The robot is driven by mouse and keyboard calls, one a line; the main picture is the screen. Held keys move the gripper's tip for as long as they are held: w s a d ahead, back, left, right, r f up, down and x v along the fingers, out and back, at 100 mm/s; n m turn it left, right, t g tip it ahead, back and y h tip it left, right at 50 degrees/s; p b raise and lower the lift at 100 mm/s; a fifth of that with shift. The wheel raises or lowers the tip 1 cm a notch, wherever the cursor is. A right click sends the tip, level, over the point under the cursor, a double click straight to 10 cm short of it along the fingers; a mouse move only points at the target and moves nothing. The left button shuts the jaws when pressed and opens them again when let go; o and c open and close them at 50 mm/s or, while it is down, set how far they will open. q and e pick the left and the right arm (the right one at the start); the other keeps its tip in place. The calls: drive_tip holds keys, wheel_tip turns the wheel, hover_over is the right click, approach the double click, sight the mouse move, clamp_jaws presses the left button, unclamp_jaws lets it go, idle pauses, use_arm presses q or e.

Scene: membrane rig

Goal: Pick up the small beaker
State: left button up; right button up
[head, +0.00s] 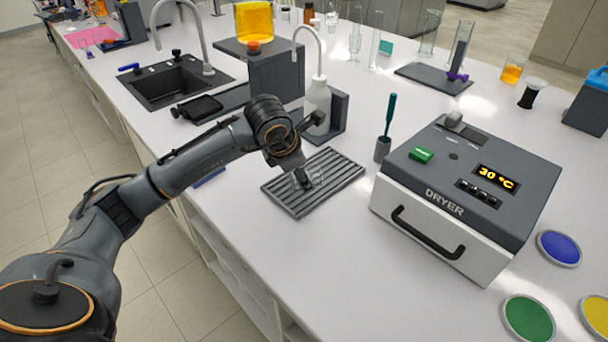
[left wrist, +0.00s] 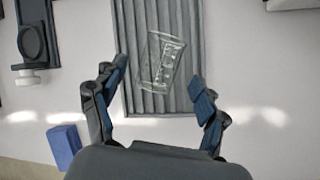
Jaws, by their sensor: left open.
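The small beaker (left wrist: 163,62) is clear glass with pale markings. It rests on a grey ribbed rack (left wrist: 188,20) and looks slanted in the left wrist view; I cannot tell whether it stands or lies. My left gripper (left wrist: 160,74) is open, with one finger on each side of the beaker's near end and visible gaps between. In the head view the left gripper (head: 303,182) is low over the rack (head: 335,176) and hides much of the beaker. My right gripper is in neither view.
A dryer (head: 460,185) stands right of the rack. A wash bottle (head: 318,100) in a dark stand is behind it, and a small pot with a teal-handled tool (head: 383,148) is between rack and dryer. A blue block (left wrist: 64,146) lies near the bench edge.

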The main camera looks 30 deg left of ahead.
use_arm(q)
drive_tip(key=shift+x, duration=1.5)
drive_tip(key=c, duration=1.2)
drive_tip(key=shift+r, duration=0.1)
drive_tip(key=shift+r, duration=0.1)
drive_tip(key=shift+r, duration=0.2)
wheel_tip(320, 180, up, 2)
drive_tip(key=shift+r+b, duration=0.2)
drive_tip(key=shift+b, duration=0.5)
drive_tip(key=shift+s+a+r+b, duration=0.65)
drive_tip(key=shift+s+a+r, duration=0.5)
drive_tip(key=shift+s+r, duration=0.7)
drive_tip(key=shift+s+a+r+b, duration=0.7)
drive_tip(key=shift+s+a+r, duration=0.6)
drive_tip(key=shift+s, duration=1)
drive_tip(key=shift+s+a+r+b, duration=0.65)
drive_tip(key=shift+s+a+r, duration=0.3)
drive_tip(key=shift+s+r, duration=1)
